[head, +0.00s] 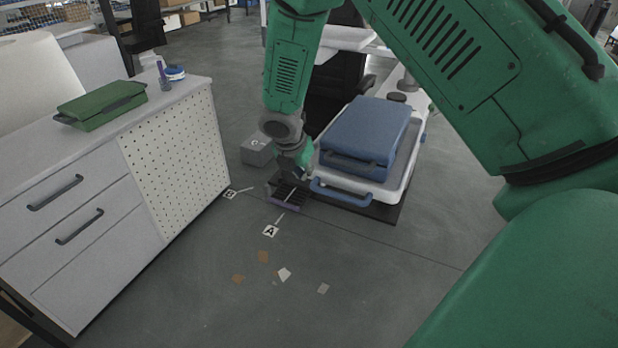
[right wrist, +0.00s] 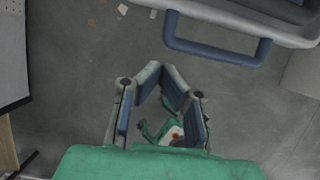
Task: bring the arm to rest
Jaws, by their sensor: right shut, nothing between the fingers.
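My green right arm reaches in from the upper right of the head view and hangs down at the centre. Its right gripper (head: 297,176) is low in the picture, just left of the cart's blue handle (head: 342,195). In the right wrist view the right gripper's (right wrist: 161,74) fingers bend in and meet at the tips, shut with nothing held. The blue handle (right wrist: 216,47) shows past the fingertips there, apart from them in the picture. My left gripper is not in view.
A white cart (head: 402,186) carries a blue case (head: 365,135). A white cabinet (head: 80,225) with a green case (head: 102,104) stands at left. A grey box (head: 257,149) and paper scraps (head: 285,274) lie on the floor. The front floor is mostly open.

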